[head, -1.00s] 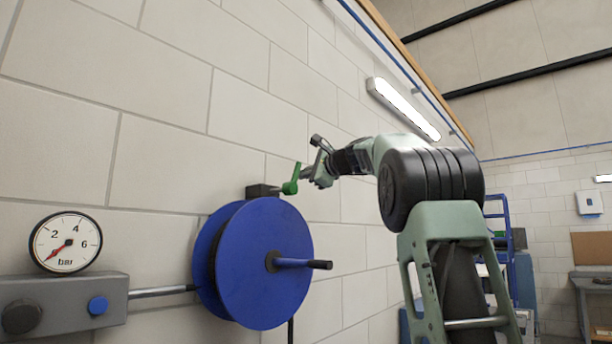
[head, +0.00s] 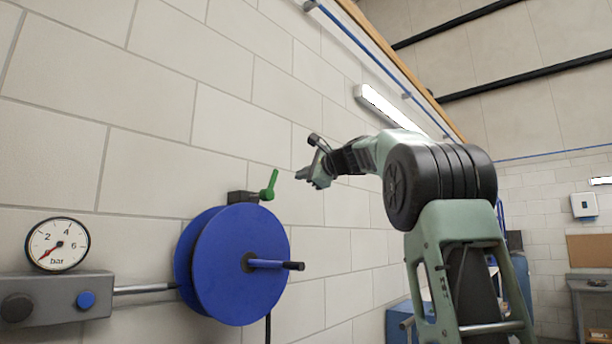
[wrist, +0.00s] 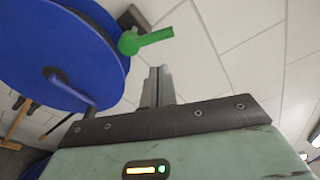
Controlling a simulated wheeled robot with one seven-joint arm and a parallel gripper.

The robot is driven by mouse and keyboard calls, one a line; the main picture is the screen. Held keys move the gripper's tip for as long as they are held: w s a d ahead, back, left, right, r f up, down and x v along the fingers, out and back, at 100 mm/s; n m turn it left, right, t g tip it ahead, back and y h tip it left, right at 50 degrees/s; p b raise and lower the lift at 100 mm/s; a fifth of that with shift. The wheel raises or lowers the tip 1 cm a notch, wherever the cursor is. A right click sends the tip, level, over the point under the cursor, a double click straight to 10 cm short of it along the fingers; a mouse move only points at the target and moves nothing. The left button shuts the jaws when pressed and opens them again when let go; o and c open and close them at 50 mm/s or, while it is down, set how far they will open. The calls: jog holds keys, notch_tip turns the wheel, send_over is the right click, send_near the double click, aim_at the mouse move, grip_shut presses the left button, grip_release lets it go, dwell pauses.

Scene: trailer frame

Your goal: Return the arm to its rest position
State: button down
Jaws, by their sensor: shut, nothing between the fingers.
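My gripper (head: 303,174) is at the end of my raised arm in the head view, right of the green lever. Its fingers (wrist: 158,87) are closed together and empty in the wrist view. The green lever (head: 270,188) sits on a dark block above the blue hose reel and points up; a gap separates it from my fingers. The lever also shows in the wrist view (wrist: 146,40), near the top.
The blue reel (head: 232,265) with its crank (head: 272,264) stands out from the block wall. A pressure gauge (head: 58,244) sits on a grey box at left. A lamp (head: 390,108) is on the wall behind my arm. A workbench (head: 590,281) stands at far right.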

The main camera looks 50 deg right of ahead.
jog(key=shift+w+f, duration=0.1)
dwell(0.4)
jog(key=w+a+f+n+g+y, duration=0.25)
jog(key=w+a+f+n, duration=0.2)
jog(key=a+f, duration=0.65)
jog(key=s+a+f+n+g+y, duration=0.2)
jog(key=a+f+n+g, duration=0.25)
jog(key=a+f, duration=0.8)
jog(key=s+a+f+n+g+y, duration=0.25)
jog(key=a+f+n, duration=0.5)
jog(key=a, duration=0.85)
jog(key=s+a+f+n+g+b, duration=0.1)
jog(key=s+a+f+n+g, duration=0.2)
jog(key=s+a+f, duration=0.4)
jog(key=s+a+f+n+g, duration=0.2)
jog(key=s+a+f+n, duration=0.2)
jog(key=s+f, duration=0.5)
jog(key=s+f+n+g+h, duration=0.1)
jog(key=s+f+n, duration=0.3)
jog(key=s, duration=0.4)
jog(key=s+f+n+g+h, duration=0.1)
jog(key=s+f+n+h, duration=0.2)
jog(key=s, duration=0.5)
notch_tip(320, 180, down, 2)
jog(key=shift+s+d+f+n+g, duration=0.2)
jog(key=shift+s+d+n+g, duration=0.2)
jog(key=shift+n, duration=0.35)
